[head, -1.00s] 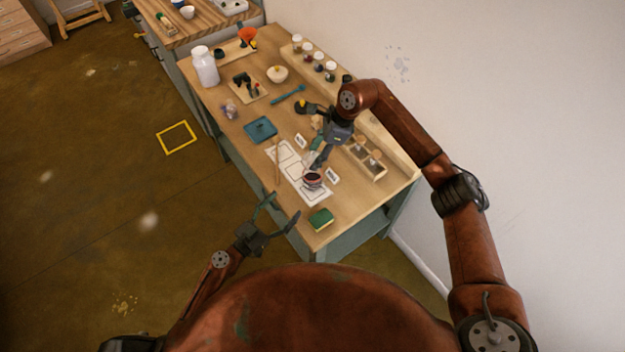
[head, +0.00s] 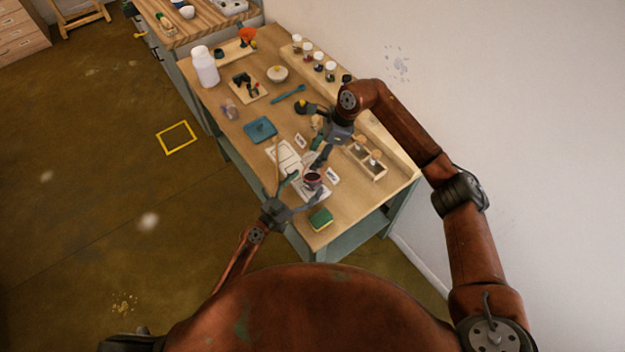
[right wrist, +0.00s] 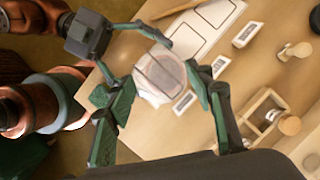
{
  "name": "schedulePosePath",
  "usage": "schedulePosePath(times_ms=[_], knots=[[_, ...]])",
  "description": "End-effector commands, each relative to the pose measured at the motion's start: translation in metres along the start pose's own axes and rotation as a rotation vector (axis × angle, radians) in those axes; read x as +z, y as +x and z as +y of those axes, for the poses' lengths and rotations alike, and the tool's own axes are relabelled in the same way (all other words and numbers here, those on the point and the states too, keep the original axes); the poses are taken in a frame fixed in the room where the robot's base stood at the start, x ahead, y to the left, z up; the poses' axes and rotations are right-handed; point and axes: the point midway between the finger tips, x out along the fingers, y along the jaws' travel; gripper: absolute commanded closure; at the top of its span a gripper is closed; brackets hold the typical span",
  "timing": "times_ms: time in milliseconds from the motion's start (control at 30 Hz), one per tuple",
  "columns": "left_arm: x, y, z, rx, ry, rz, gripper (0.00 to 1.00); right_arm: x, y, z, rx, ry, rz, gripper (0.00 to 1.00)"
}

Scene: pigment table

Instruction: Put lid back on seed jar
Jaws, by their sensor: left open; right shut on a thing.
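The seed jar (head: 313,179) shows a dark red round top over the white sheet near the table's front end. My right gripper (head: 319,165) reaches down to it from the back and is shut on it. In the right wrist view a clear, round-edged thing (right wrist: 162,75) sits between its fingers; it appears to be the jar. My left gripper (head: 299,190) is open, its two fingers spread just left of and below the jar; contact cannot be told. It also shows in the right wrist view (right wrist: 150,38). I cannot make out a loose lid for certain.
A green sponge (head: 321,219) lies at the front edge. A wooden divided box (head: 366,163) stands right of the jar, a blue tray (head: 260,130) further left. Small white cards (head: 332,175) lie near. Several lidded jars (head: 318,56) stand along the back ledge.

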Motion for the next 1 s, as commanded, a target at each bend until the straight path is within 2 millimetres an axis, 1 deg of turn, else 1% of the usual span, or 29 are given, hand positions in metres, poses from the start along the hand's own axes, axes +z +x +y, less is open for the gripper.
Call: schedulePosePath(times_ms=[133,400,467,1000], knots=[[-0.0004,0.0068,0.0000,0.000,0.000,0.000,0.28,0.0002,-0.0001,0.0000,0.000,0.000,0.000,0.76],[-0.0001,0.0073,0.0000,0.000,0.000,0.000,0.28,0.0003,-0.0001,0.0000,0.000,0.000,0.000,0.76],[-0.0001,0.0073,0.0000,0.000,0.000,0.000,0.31,0.0002,-0.0001,0.0000,0.000,0.000,0.000,0.76],[-0.0001,0.0070,0.0000,0.000,0.000,0.000,0.69,0.0002,-0.0001,0.0000,0.000,0.000,0.000,0.76]])
